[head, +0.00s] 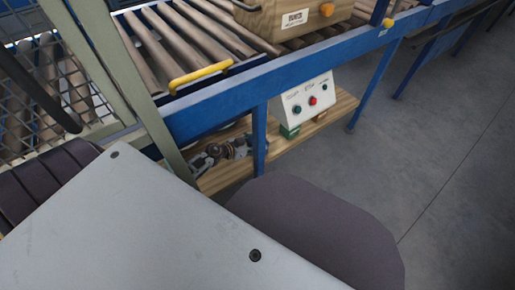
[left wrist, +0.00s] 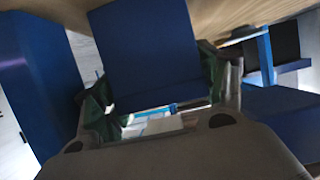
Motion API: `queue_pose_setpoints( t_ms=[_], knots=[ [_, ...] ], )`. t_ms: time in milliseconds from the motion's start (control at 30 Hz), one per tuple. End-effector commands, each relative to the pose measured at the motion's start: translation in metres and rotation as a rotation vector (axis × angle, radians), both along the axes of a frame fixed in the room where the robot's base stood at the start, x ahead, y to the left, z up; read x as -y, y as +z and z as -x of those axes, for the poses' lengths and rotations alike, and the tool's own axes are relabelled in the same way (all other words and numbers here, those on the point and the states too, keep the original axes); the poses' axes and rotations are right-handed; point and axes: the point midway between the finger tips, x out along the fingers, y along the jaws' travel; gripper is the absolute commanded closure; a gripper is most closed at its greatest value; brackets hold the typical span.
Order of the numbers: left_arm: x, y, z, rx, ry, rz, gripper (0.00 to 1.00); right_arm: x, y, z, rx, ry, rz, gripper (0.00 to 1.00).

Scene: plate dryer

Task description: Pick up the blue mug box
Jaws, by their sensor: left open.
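In the head view no blue mug box stands out. What looks like my left gripper (head: 226,151) is low under the conveyor, over the wooden lower shelf (head: 232,172) and left of a blue support leg (head: 260,138). In the left wrist view my left gripper (left wrist: 155,92) is open, with a dark green pad on each finger. A plain blue block-like thing (left wrist: 145,50) shows between the fingers. I cannot tell whether it is a box or a part of the blue frame, or whether the fingers touch it. My right gripper is in neither view.
A wooden box (head: 290,18) with a label sits on the roller conveyor (head: 185,42). A yellow handle (head: 200,76) is on the near side. Grey floor (head: 440,140) is clear at right.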

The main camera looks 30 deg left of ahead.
Motion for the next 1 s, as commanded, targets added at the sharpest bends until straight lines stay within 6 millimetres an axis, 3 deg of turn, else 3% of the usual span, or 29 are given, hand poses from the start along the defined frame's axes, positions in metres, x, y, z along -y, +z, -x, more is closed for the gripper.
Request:
queue_pose_setpoints(
  t_ms=[200, 700, 1000],
  knots=[
    [0.0037, -0.0043, -0.0095, 0.001, 0.0, 0.0, 0.29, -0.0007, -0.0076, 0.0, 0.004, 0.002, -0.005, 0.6],
    [0.0043, -0.004, -0.0104, 0.001, 0.0, 0.001, 0.29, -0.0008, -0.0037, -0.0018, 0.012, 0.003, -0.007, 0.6],
    [0.0042, -0.0041, -0.0102, 0.001, 0.0, 0.001, 0.65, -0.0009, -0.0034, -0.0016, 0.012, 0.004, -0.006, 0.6]
  ],
)
